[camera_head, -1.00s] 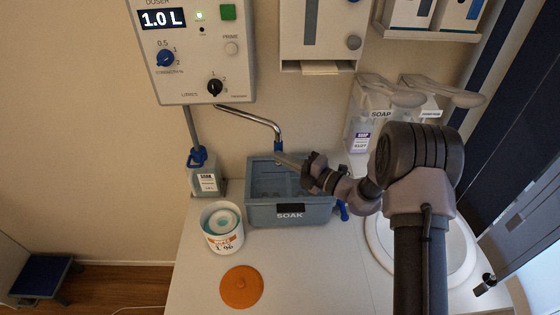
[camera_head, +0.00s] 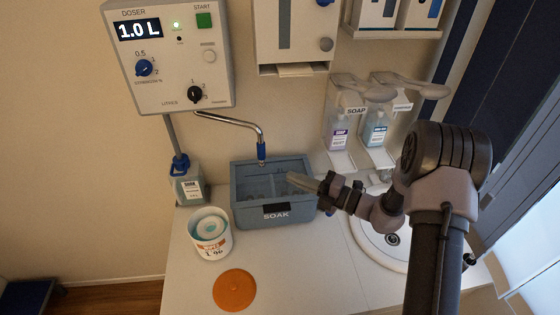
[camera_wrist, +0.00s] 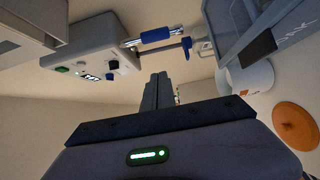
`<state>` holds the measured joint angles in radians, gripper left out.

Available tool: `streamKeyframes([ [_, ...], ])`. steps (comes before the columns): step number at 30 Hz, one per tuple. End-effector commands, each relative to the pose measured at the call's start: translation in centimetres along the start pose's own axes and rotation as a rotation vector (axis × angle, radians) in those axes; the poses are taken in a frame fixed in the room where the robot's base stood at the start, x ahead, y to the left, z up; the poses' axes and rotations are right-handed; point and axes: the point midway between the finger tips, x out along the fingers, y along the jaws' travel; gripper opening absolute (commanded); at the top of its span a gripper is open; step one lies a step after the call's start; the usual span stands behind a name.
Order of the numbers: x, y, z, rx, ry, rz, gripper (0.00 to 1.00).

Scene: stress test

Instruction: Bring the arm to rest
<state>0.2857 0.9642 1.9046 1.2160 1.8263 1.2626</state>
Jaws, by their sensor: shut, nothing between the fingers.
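My gripper (camera_head: 293,178) is shut and empty, over the right part of the grey SOAK basin (camera_head: 246,215) in the head view. My arm reaches in from the right. In the wrist view my gripper (camera_wrist: 158,90) shows as two dark fingers closed together, and the basin (camera_wrist: 228,35) is at the upper right. I cannot tell how far the fingertips are above the basin's rim.
A white tub (camera_head: 210,232) and an orange lid (camera_head: 234,290) are on the counter (camera_head: 300,275) left and in front. The doser (camera_head: 168,55) and its spout (camera_head: 235,122) are behind. Soap dispensers (camera_head: 340,128) and a sink (camera_head: 380,245) stand right.

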Motion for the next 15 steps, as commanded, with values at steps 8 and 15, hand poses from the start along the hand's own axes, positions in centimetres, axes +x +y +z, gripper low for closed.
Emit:
streamKeyframes([
  [8,0.7,2.0,-5.6,-0.385,0.221,-0.087,0.0],
  [15,-6.7,0.0,-20.9,-1.668,0.949,-0.246,0.0],
])
